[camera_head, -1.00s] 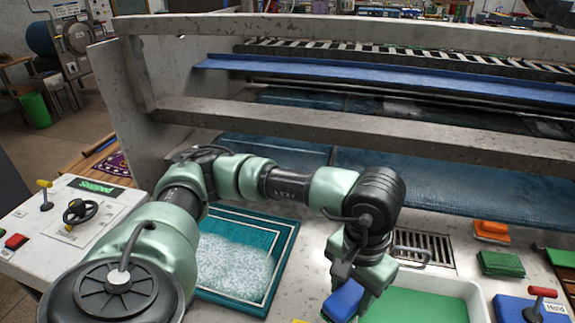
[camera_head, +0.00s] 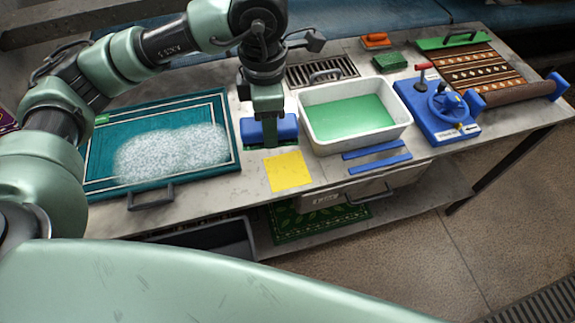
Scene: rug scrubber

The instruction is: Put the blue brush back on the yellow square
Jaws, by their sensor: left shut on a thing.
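The blue brush (camera_head: 287,126) is in my left gripper (camera_head: 268,140), which is shut on it and points down over the table. The brush is just behind the yellow square (camera_head: 288,172), between the teal rug tray and the white basin. Whether the brush touches the table I cannot tell. The yellow square lies flat and bare near the table's front edge. My right gripper is not in view.
A teal rug (camera_head: 100,150) with white foam lies on the left. A white basin (camera_head: 402,110) of green liquid stands right of the brush. Two blue strips (camera_head: 378,161) lie before it. A blue control box (camera_head: 436,118) and a patterned rug (camera_head: 452,75) are farther right.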

